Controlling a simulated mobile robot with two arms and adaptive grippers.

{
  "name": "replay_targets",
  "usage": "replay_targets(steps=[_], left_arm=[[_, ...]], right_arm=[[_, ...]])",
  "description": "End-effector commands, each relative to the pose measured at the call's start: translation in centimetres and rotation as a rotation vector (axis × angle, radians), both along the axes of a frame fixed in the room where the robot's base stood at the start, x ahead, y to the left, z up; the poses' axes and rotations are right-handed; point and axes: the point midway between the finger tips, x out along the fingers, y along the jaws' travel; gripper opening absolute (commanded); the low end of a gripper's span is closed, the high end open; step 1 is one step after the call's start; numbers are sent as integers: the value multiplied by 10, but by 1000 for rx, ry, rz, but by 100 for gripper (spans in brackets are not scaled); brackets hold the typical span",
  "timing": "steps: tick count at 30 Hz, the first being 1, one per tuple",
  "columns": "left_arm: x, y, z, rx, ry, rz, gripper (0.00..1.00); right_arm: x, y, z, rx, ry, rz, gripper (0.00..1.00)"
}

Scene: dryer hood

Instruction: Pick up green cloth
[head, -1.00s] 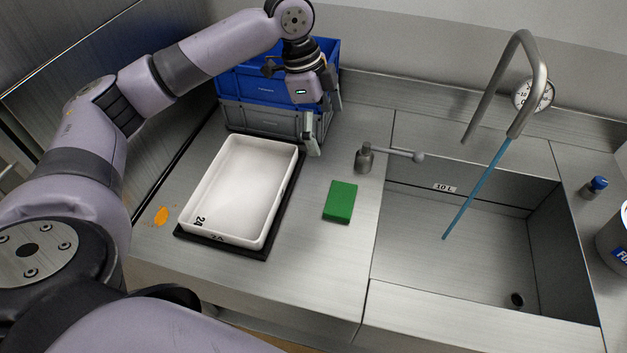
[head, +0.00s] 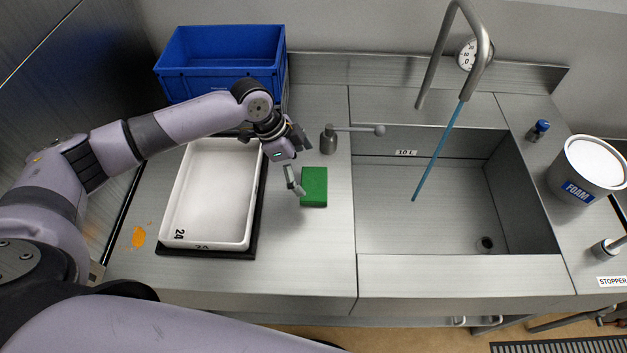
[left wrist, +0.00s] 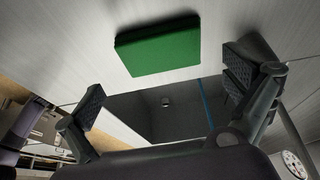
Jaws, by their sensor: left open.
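The green cloth (head: 314,187) is a flat rectangular block lying on the steel counter between the white tray and the sink. In the left wrist view the green cloth (left wrist: 158,48) lies ahead of the fingers, near the top middle. My left gripper (head: 298,165) is just to the left of and above the cloth in the head view. Its two fingers, seen in the left wrist view (left wrist: 165,98), are wide apart with nothing between them. My right gripper is not in view.
A white tray (head: 249,222) on a black base stands left of the cloth, and a blue crate (head: 222,84) stands behind. A soap-type lever tap (head: 329,140) stands behind the cloth. An orange stain (head: 138,237) lies at left.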

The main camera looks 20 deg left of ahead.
Motion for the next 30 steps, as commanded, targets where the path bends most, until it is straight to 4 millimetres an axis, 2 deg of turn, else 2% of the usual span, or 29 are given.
replay_targets(steps=[5,9,14,22,30], left_arm=[[2,-5,-8,0,0,-1,100],[6,-13,-26,0,3,1,100],[9,-19,-46,1,1,1,100],[9,-21,-51,1,-1,0,100],[9,-20,-51,0,-1,0,83]], right_arm=[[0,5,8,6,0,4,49],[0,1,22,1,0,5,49],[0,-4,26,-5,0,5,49],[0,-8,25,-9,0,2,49],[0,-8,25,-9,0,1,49]])
